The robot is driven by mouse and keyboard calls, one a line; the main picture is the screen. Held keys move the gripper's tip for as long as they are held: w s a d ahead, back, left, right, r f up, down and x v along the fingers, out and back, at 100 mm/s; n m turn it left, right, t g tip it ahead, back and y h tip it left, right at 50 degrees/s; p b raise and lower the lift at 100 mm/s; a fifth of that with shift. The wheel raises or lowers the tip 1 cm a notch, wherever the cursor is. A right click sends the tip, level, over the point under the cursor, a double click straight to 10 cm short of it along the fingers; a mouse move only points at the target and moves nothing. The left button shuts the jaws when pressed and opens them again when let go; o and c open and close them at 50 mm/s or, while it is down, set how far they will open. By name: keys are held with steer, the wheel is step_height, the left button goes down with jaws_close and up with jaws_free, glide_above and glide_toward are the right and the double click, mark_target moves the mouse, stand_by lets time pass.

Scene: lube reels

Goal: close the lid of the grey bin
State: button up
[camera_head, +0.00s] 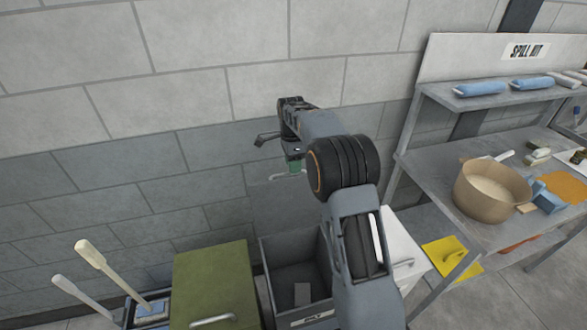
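The grey bin (267,284) stands open at the bottom centre, between a green-lidded bin and a white-lidded one. A small pale piece lies inside it. Its grey lid (278,208) stands raised at the back, near the wall, with a pale handle near its top edge. My gripper (272,140) is above the raised lid, close to its top edge, with a dark finger pointing left. I cannot tell whether it touches the lid or how far its fingers are apart. My arm hides the bin's right side and part of the lid.
The green-lidded bin (213,284) is closed on the left; the white-lidded bin (402,245) is on the right. Two pale-handled tools (92,256) stick up at far left. A metal bench (432,165) with a tan bucket (489,190) stands at right. The block wall is close behind.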

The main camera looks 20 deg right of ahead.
steer(key=shift+s+f, duration=0.15)
steer(key=shift+f, duration=0.95)
jaws_close()
